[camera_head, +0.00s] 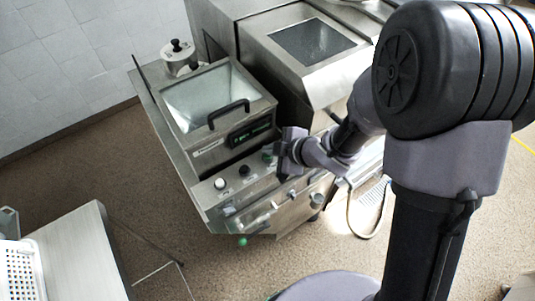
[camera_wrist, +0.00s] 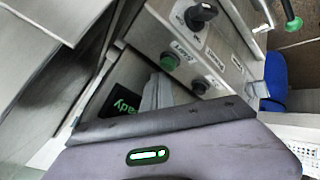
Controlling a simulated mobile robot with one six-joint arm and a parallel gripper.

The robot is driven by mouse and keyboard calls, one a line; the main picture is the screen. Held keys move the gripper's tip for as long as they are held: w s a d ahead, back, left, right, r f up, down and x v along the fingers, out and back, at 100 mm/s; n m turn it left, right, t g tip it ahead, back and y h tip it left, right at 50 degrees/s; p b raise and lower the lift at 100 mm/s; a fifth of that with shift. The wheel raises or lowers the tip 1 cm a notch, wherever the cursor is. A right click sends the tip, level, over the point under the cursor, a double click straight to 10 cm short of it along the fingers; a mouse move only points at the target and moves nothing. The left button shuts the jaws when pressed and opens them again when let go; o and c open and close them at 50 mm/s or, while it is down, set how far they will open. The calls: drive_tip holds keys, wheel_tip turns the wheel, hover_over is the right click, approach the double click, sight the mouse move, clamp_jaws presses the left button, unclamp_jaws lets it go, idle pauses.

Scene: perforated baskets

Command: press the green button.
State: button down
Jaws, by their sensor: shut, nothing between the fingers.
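The green button (camera_head: 267,157) is a small round button on the sloping metal control panel (camera_head: 232,203) of a machine. In the wrist view the green button (camera_wrist: 169,62) shows clearly in its dark collar, above the gripper's dark edge. My gripper (camera_head: 281,158) is shut and empty, just to the right of the green button in the head view. Whether it touches the button cannot be told.
A black button (camera_head: 244,171) and a white button (camera_head: 220,184) sit in line with the green one. A black rotary knob (camera_wrist: 200,15) is close by. A lever with a green ball (camera_head: 242,242) sticks out below. A lidded box with a black handle (camera_head: 229,113) stands behind.

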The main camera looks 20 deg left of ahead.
sight(270, 157)
drive_tip(key=shift+f+b, duration=0.45)
drive_tip(key=shift+f, duration=0.05)
idle(0.6)
drive_tip(key=shift+r+p, duration=0.85)
drive_tip(key=shift+r, duration=0.1)
wheel_tip(270, 157, up, 5)
drive_tip(key=p, duration=0.4)
drive_tip(key=shift+r+p, duration=0.15)
drive_tip(key=shift+p, duration=0.2)
drive_tip(key=shift+f, duration=0.2)
